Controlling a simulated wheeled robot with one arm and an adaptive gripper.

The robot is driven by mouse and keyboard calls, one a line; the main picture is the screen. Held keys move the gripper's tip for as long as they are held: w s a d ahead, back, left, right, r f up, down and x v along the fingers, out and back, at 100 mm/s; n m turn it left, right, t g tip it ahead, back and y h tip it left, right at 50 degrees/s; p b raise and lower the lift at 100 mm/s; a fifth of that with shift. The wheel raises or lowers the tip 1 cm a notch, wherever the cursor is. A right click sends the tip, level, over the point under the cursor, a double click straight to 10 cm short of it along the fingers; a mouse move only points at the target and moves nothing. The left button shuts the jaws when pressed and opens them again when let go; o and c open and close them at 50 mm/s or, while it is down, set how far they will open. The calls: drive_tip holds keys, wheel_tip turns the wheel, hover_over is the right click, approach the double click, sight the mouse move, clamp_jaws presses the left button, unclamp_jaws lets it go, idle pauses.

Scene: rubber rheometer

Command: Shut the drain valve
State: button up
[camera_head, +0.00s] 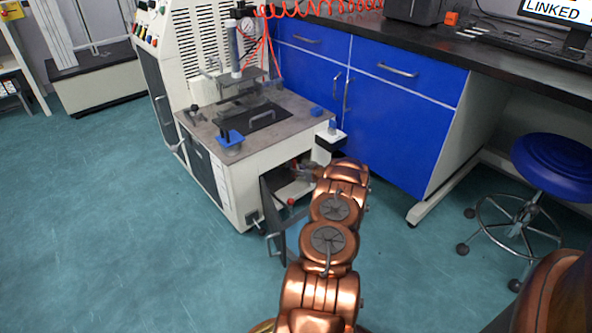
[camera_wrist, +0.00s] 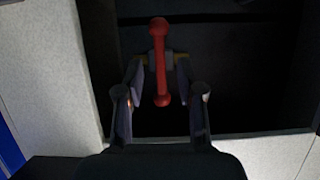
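The drain valve's red handle (camera_wrist: 161,75) stands upright in the middle of the wrist view, with a rounded knob at its top end. A brass-coloured fitting (camera_wrist: 179,58) shows behind it. My gripper (camera_wrist: 160,72) is open, one finger on each side of the handle, with a visible gap on both sides. In the head view my copper arm reaches to the open lower compartment (camera_head: 290,185) of the white machine. A red knob (camera_head: 291,201) shows at that opening; I cannot tell which part it is. The fingers are hard to make out there.
The compartment's dark door (camera_head: 272,222) hangs open to the left of my arm. The white machine (camera_head: 228,180) surrounds the opening. Blue cabinets (camera_head: 400,120) stand to the right, and a blue stool (camera_head: 553,160) is further right. The teal floor (camera_head: 130,230) at left is clear.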

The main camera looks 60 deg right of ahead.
drive_tip(key=v, duration=0.9)
idle(0.5)
